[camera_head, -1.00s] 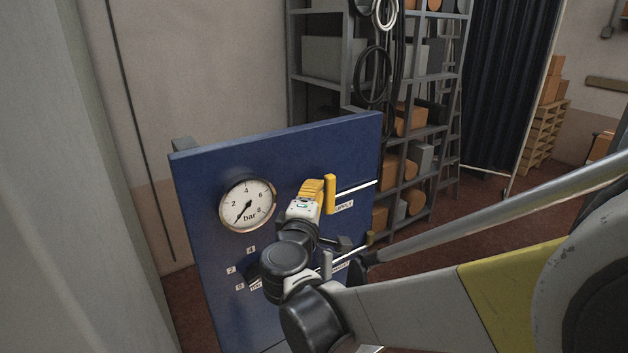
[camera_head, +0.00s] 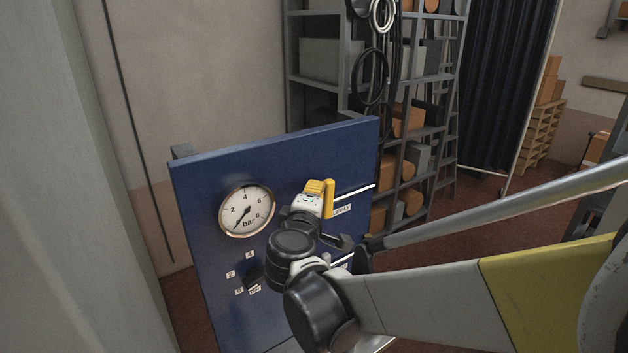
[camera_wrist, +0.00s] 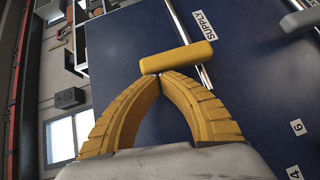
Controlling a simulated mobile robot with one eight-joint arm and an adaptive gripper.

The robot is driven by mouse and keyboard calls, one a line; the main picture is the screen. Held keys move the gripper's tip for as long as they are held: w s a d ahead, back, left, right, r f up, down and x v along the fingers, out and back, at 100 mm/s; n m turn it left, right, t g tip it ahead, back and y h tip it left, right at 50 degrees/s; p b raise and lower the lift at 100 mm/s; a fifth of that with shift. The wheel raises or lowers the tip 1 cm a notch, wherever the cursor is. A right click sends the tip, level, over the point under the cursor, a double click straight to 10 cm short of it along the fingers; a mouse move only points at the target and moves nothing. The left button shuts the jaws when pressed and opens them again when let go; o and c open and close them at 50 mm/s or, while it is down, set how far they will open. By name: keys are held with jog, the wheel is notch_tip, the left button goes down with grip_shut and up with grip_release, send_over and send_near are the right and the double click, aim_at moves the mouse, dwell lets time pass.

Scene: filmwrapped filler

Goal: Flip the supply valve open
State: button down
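The supply valve's yellow handle (camera_head: 328,198) is upright on the blue panel (camera_head: 215,185) in the head view, above the white SUPPLY label (camera_head: 341,210). In the wrist view the handle (camera_wrist: 178,57) is a yellow bar lying across the picture just beyond my fingertips, near the SUPPLY label (camera_wrist: 205,27). My gripper (camera_wrist: 161,78) has yellow ribbed fingers whose tips meet, with nothing visible between them. The tips are right at the handle; I cannot tell if they touch it. In the head view my gripper (camera_head: 320,184) is just left of the handle.
A round gauge (camera_head: 246,211) in bar is on the panel, its needle pointing lower left at the scale's low end. A grey handle (camera_wrist: 303,20) is beside the supply valve in the wrist view. Shelving (camera_head: 420,130) with boxes stands behind the panel.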

jog(key=d+m+g+p, duration=0.1)
jog(key=w+d+r+m+g+y+p, duration=0.1)
jog(key=p, duration=0.1)
jog(key=shift+w+d+g, duration=0.15)
jog(key=shift+w+g, duration=0.05)
jog(key=shift+g, duration=0.1)
jog(key=w+d+m+g+y, duration=0.1)
jog(key=w+d+f+m+g+y, duration=0.1)
jog(key=y, duration=0.1)
jog(key=d+f+m+g+y, duration=0.1)
jog(key=d+m+g, duration=0.1)
jog(key=shift+w+d+y+p, duration=0.1)
jog(key=shift+w+y+p, duration=0.2)
jog(key=shift+w+p, duration=0.1)
jog(key=shift+w+d+f+m+g+y+b, duration=0.35)
jog(key=shift+d+f+m+g+y+b, duration=0.15)
jog(key=shift+f+m+g+y, duration=0.3)
jog(key=shift+w+d+f+b, duration=0.1)
jog(key=shift+f+b, duration=0.1)
jog(key=shift+b, duration=0.2)
jog(key=shift+f, duration=0.1)
